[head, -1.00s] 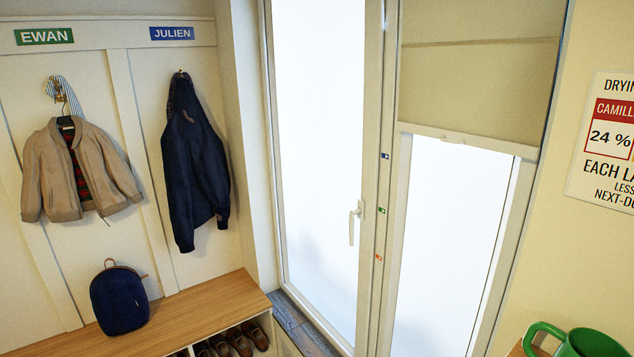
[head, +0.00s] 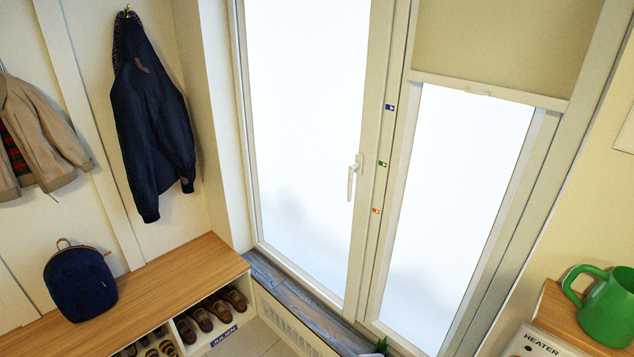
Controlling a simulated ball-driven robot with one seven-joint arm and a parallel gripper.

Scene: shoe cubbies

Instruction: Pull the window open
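The window has a left sash (head: 312,130) with frosted white glass and a right sash (head: 462,190) with a blind (head: 505,45) over its top part. The white window handle (head: 353,177) sits on the right-hand stile of the left sash, its lever hanging down. Both sashes look shut in the frame. Blue, green and orange markers (head: 382,163) run down the middle post beside the handle. My gripper does not show in this view.
A wooden bench (head: 150,287) with shoe cubbies, a navy backpack (head: 80,283) and hanging jackets (head: 150,120) stand at left. A sill (head: 285,289) runs below the window. At lower right are a green mug (head: 607,308) and a heater box (head: 533,342).

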